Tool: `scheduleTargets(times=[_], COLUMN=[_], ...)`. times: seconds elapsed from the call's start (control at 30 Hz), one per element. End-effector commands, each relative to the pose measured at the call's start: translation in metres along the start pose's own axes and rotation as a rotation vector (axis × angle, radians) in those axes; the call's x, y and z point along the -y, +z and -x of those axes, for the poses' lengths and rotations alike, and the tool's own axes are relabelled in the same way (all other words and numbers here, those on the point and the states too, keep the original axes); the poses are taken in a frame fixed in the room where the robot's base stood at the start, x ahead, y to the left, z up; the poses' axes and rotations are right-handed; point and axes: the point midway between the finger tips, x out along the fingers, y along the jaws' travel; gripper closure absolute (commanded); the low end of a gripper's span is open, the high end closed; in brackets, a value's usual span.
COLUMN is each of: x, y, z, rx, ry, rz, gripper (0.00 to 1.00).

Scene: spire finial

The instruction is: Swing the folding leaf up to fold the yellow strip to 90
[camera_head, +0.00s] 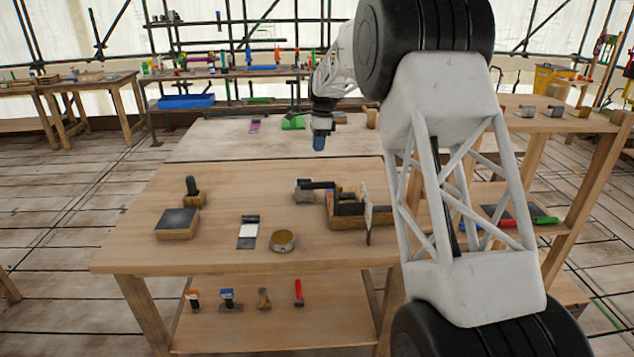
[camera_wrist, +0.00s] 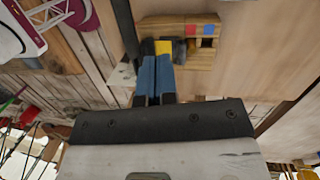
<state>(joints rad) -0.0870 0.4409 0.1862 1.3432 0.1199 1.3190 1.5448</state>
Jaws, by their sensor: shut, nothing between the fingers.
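The yellow strip (camera_wrist: 164,46) shows as a small yellow patch just beyond my fingertips in the wrist view, partly hidden by them. It lies by a wooden block (camera_wrist: 188,28) with red and blue squares and dark slots. In the head view this looks like the wooden fixture (camera_head: 345,221) with dark parts on the bench's right. Which part is the folding leaf, and its angle, I cannot tell. My gripper (camera_head: 319,143) has blue fingers, which also show in the wrist view (camera_wrist: 155,62). They are shut and empty, above the bench; contact with the strip is unclear.
A dark bar (camera_wrist: 124,35) stands left of my fingers. A pale upright plate (camera_head: 367,215) is at the fixture's right end. A round tin (camera_head: 283,241), a black-and-white piece (camera_head: 247,234) and a dark-topped block (camera_head: 177,223) lie left on the bench (camera_head: 140,250). Bare wood lies between.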

Motion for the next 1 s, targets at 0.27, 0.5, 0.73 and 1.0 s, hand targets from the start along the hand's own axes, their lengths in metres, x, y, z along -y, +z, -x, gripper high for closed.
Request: scheduleTargets(times=[0.27, 0.5, 0.73, 1.0], x=[-0.028, -0.058, -0.095, -0.151], y=[0.038, 0.059, 0.065, 0.054], z=[-0.019, -0.030, -0.038, -0.045], rx=[0.089, 0.121, 0.102, 0.014], ry=[-0.267, -0.504, -0.725, -0.965], rz=[0.080, 0.108, 0.101, 0.056], gripper=[1.00, 1.00, 1.00, 1.00])
